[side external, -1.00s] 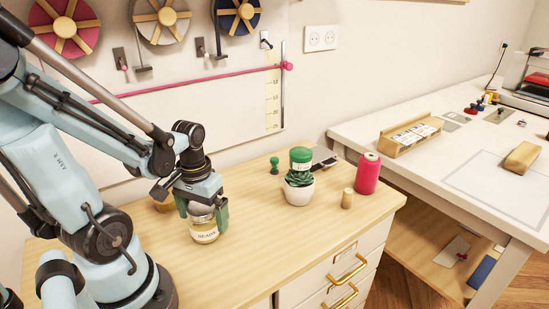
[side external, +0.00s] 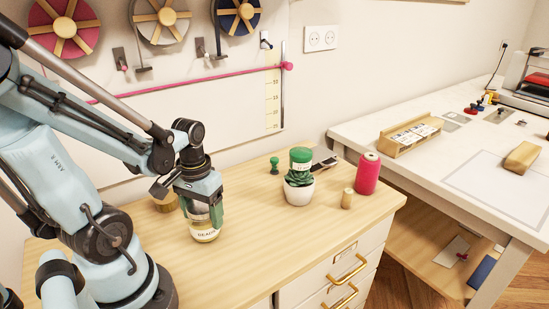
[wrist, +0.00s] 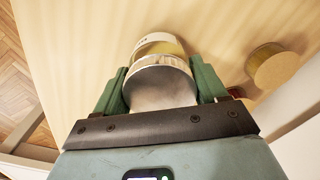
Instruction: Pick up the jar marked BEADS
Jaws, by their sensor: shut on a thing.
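The jar marked BEADS (side external: 205,234) stands upright at the left part of the wooden worktop, its label facing the side camera. My gripper (side external: 203,217) comes down over it from above, with its green fingers on either side of the jar. In the wrist view my gripper (wrist: 157,88) is shut on the jar, and the jar's lid (wrist: 160,88) and glass body (wrist: 160,48) show between the fingers. I cannot tell whether the jar's base touches the worktop.
A round wooden-topped thing (wrist: 278,66) stands close beside the jar. The worktop (side external: 250,240) in front is clear.

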